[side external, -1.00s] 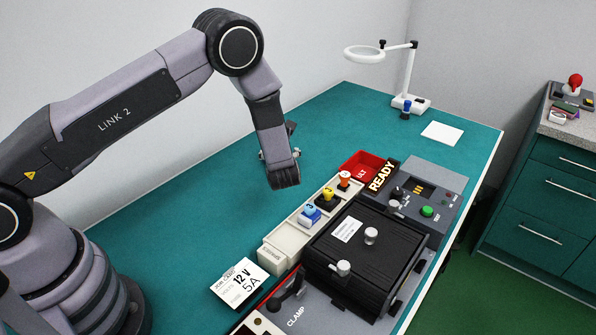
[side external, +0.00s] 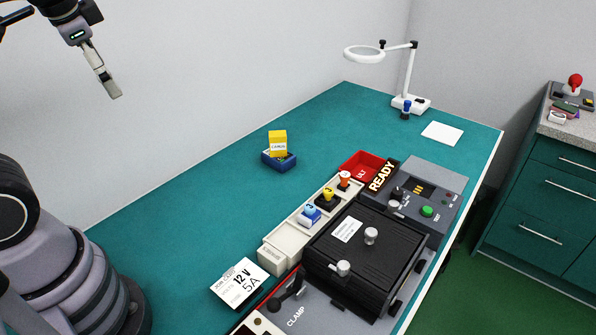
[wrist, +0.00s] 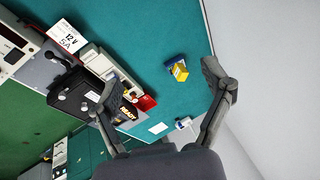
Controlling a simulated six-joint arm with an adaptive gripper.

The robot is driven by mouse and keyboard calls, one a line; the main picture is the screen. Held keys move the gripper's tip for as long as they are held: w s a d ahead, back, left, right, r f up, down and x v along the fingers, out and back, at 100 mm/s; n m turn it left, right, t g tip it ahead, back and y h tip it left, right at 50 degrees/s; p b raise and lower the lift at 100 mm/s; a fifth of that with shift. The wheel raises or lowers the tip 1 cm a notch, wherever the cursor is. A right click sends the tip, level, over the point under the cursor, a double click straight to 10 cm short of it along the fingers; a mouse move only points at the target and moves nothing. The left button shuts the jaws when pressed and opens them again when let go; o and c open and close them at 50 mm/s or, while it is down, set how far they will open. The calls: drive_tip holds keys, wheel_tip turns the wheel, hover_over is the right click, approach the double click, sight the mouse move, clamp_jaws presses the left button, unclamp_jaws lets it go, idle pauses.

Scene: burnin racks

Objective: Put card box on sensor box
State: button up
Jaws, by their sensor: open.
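The yellow card box (side external: 278,143), with a white label reading "CARDS", rests on top of the blue sensor box (side external: 279,160) on the green bench. In the wrist view the yellow card box (wrist: 181,72) and the blue sensor box (wrist: 174,62) also show together. My gripper (side external: 113,93) is high at the upper left in the side view, well away from both boxes. In the wrist view its two fingers (wrist: 161,92) are spread apart with nothing held between them.
A cream tray (side external: 272,252) with coloured knobbed parts, a black-lidded fixture (side external: 365,255), a red bin (side external: 360,166) and a grey control panel (side external: 436,187) stand at the right. A ring lamp (side external: 408,78) stands at the back.

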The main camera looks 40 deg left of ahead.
drive_tip(key=s+d+n+t+h, duration=0.2)
drive_tip(key=s+d, duration=0.1)
drive_tip(key=s, duration=0.1)
drive_tip(key=shift+s+d+r+n+h, duration=0.3)
drive_tip(key=shift+s+d+r+h, duration=0.05)
drive_tip(key=shift+d+r+h, duration=0.05)
idle(0.9)
